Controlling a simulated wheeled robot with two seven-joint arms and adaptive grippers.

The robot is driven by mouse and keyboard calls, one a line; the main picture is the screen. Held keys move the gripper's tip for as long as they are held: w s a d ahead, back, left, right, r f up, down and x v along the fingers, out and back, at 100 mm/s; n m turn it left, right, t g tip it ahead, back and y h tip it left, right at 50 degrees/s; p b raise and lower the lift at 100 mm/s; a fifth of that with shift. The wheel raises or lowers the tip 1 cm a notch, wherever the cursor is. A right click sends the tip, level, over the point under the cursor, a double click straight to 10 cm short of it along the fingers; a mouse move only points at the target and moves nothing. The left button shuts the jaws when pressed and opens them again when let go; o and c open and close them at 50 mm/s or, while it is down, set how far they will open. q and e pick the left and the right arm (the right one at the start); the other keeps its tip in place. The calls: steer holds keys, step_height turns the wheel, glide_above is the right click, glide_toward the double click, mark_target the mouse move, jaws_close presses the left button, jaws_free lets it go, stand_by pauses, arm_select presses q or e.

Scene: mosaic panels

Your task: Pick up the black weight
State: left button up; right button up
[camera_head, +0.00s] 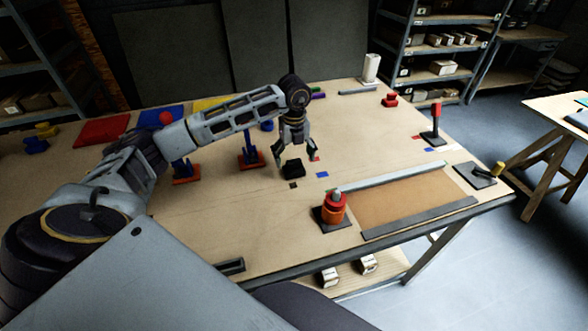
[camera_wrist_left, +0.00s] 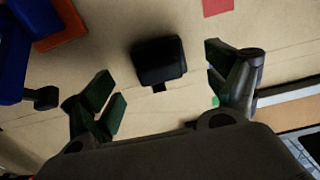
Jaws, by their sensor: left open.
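The black weight (camera_head: 293,169) is a small dark block lying on the wooden table. It also shows in the left wrist view (camera_wrist_left: 159,61), ahead of the fingertips and roughly midway between them, with bare table around it. My left gripper (camera_head: 294,154) is open and empty, pointing down over the weight. In the left wrist view its two fingers (camera_wrist_left: 163,88) are spread apart on either side, and no contact with the weight shows. My right gripper is not in view.
Blue posts on red bases (camera_head: 250,160) stand left of the gripper. A red-and-orange stacked piece (camera_head: 334,209) stands to the right, beside a brown panel (camera_head: 400,203) with grey rails. Small coloured tiles (camera_head: 322,175) lie nearby. Table around the weight is mostly clear.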

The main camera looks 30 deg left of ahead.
mark_target(294, 160)
arm_select(q)
steer(key=shift+f+p, duration=0.6)
steer(key=shift+f, duration=1.7)
steer(key=shift+r, duration=0.1)
steer(key=c, duration=1.8)
